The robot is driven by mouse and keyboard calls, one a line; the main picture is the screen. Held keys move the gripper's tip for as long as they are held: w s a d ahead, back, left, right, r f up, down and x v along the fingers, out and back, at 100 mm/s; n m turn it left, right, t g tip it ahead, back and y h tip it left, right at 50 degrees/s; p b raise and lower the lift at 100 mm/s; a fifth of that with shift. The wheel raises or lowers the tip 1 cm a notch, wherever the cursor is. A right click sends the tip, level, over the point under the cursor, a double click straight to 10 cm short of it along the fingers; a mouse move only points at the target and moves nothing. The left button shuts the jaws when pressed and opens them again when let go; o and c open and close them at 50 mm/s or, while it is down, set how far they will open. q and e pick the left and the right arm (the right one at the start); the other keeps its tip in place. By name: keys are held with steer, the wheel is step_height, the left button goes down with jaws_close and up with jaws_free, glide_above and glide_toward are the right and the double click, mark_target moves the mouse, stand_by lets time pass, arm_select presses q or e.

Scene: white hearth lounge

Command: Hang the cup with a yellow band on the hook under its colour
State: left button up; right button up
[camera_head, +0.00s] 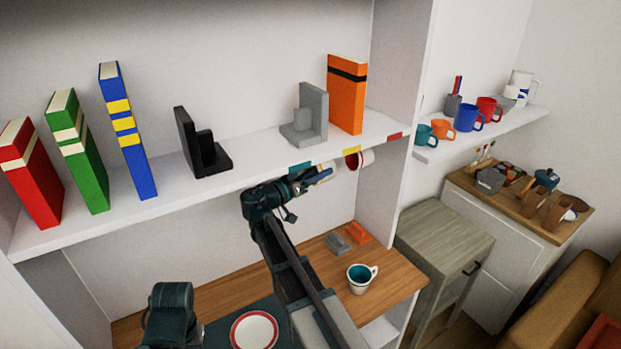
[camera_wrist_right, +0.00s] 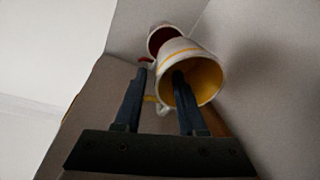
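The yellow-banded cup (camera_wrist_right: 196,59), white with a yellow inside, is under the shelf; part of it shows in the head view (camera_head: 325,171). Its mouth faces the wrist camera. My right gripper (camera_wrist_right: 160,75) is at this cup, fingers apart, one across its mouth and one beside it, with the handle near the gap. Whether the cup hangs on a hook is hidden. The yellow label (camera_head: 352,151) is on the shelf edge between the teal label (camera_head: 300,168) and the red label (camera_head: 395,136). My left gripper is out of view.
A red-lined cup (camera_head: 366,159) is close beside the yellow-banded one under the shelf. A teal-lined cup (camera_head: 361,278) stands on the wooden desk (camera_head: 400,270). A red-rimmed plate (camera_head: 254,331) lies left of it. Books and bookends stand on the shelf (camera_head: 240,178) above.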

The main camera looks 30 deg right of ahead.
steer(key=shift+d, duration=0.3)
steer(key=shift+c, duration=0.3)
jaws_close()
stand_by(1.2)
steer(key=shift+o, duration=0.4)
jaws_free()
steer(key=shift+a, duration=0.2)
stand_by(0.7)
steer(key=shift+a, duration=0.35)
steer(key=shift+s+a, duration=0.2)
steer(key=shift+a, duration=0.1)
